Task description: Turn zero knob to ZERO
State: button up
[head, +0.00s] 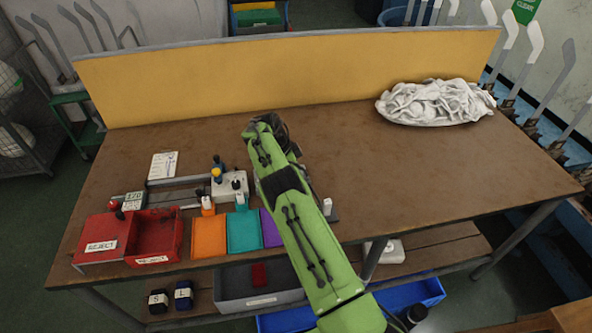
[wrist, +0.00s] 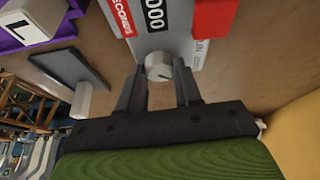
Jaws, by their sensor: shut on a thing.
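The zero knob (wrist: 158,66) is a small round grey-white knob with a dark pointer line on its face. It shows in the wrist view at the edge of a grey counter box (wrist: 166,42). The fingers of my gripper (wrist: 160,76) stand on both sides of the knob and are shut on it. The counter's display (wrist: 155,14) reads 000, seen sideways. A white label beside the knob seems to read RUN, partly cut off. In the head view my green arm hides the knob and the counter, and the gripper's fingertips cannot be made out.
A purple tray (wrist: 40,20) and a grey plate with a white handle (wrist: 70,70) lie near the counter. White sock pile (head: 436,102) lies back right; right bench is clear.

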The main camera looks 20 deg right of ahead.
jog(key=shift+m, duration=0.3)
dwell(0.4)
jog(key=o, duration=1)
jog(key=shift+o, duration=0.2)
